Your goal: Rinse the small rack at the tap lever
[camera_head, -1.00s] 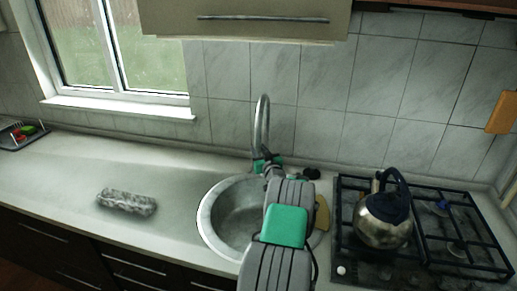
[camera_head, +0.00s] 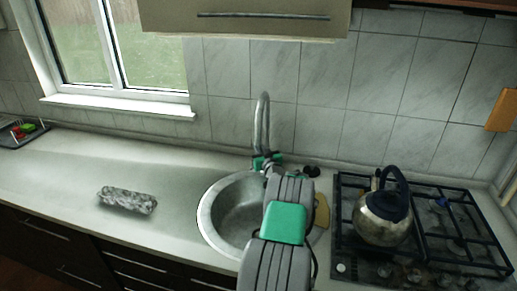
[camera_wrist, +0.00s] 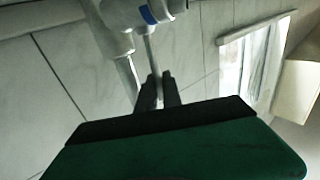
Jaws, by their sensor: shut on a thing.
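The tap (camera_head: 262,125) rises behind the round metal sink (camera_head: 208,222), its spout curving up and over. My gripper (camera_wrist: 160,90) is at the tap's base. In the wrist view its dark fingers are shut on the pale tap lever (camera_wrist: 151,60), which runs down from the tap body (camera_wrist: 130,15) with a blue mark. In the head view my arm hides part of the sink and the gripper's fingertips. A dark rack (camera_head: 13,141) with red and green items is at the far left counter edge; I cannot tell whether it is the small rack.
A grey speckled block (camera_head: 127,200) lies on the counter left of the sink. A metal kettle (camera_head: 382,220) stands on the hob (camera_head: 460,243) to the right. A tan object (camera_head: 322,211) and small dark items (camera_head: 311,171) are by the sink. The left counter is mostly clear.

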